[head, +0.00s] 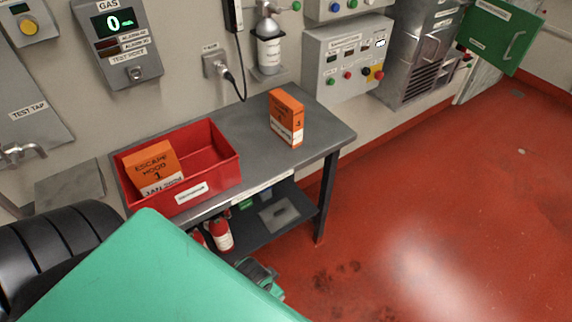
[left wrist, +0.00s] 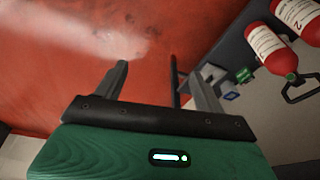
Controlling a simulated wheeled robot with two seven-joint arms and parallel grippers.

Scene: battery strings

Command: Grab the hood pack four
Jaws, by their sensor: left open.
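An orange and white hood pack (head: 287,118) stands upright on the right part of the grey metal table (head: 322,134); its small mark looks like a 4. A second orange pack (head: 155,165), labelled "ESCAPE HOOD" with a numeral I cannot read surely, leans inside a red bin (head: 222,172) on the left part of the table. My left gripper (left wrist: 160,88) is open and empty in the left wrist view, its fingers spread over the red floor and table leg. In the head view my green arm covers the bottom left. My right gripper is not in view.
Red bottles (head: 221,235) stand on the table's lower shelf (head: 276,222); they also show in the left wrist view (left wrist: 270,48). A cable and grey bottle (head: 268,50) are at the wall behind the table. The red floor (head: 450,220) at right is clear.

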